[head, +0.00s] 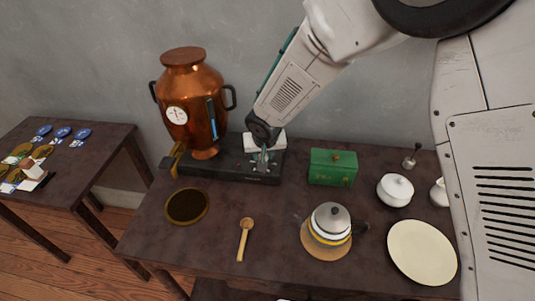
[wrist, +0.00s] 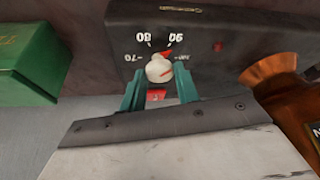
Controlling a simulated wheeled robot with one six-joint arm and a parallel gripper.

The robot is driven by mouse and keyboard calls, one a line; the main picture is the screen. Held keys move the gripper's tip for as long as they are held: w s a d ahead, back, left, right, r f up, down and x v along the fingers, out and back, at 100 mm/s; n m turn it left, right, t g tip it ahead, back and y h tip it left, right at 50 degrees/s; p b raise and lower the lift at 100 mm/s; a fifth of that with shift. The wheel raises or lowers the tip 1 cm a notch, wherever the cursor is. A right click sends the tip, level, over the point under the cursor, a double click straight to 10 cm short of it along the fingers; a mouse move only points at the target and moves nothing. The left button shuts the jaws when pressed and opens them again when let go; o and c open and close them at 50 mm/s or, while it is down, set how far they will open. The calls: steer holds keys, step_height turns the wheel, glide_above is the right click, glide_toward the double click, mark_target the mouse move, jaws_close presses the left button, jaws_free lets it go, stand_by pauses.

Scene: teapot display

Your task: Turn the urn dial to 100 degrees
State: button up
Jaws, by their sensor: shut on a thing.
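The copper urn (head: 203,88) stands on a long black base (head: 215,171) at the back of the table. In the wrist view the urn dial (wrist: 158,69) is a pale knob with red marking on the black base (wrist: 235,20). Numbers 70, 80, 90 and 100 are printed around it, upside down here. In the head view my gripper (head: 263,158) hides the dial.
A green box (head: 333,167) stands just right of the base. A teapot (head: 330,222) on a round mat, a wooden spoon (head: 244,240), a dark round dish (head: 187,206), a lidded white bowl (head: 395,189) and a cream plate (head: 422,252) occupy the table.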

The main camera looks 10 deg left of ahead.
steer(key=m+h, duration=0.1)
steer(key=m, duration=0.3)
steer(key=m+h, duration=0.1)
steer(key=m, duration=0.1)
steer(key=shift+a+h, duration=0.3)
steer(key=m+h, duration=0.1)
steer(key=m, duration=0.2)
steer(key=m+g, duration=0.1)
steer(key=m, duration=0.2)
steer(key=shift+w+a+h, duration=0.1)
steer(key=shift+a+h, duration=0.05)
steer(key=shift+h, duration=0.25)
steer(key=shift+m, duration=0.3)
steer(key=o, duration=1)
steer(key=shift+c, duration=0.2)
steer(key=shift+r, duration=0.1)
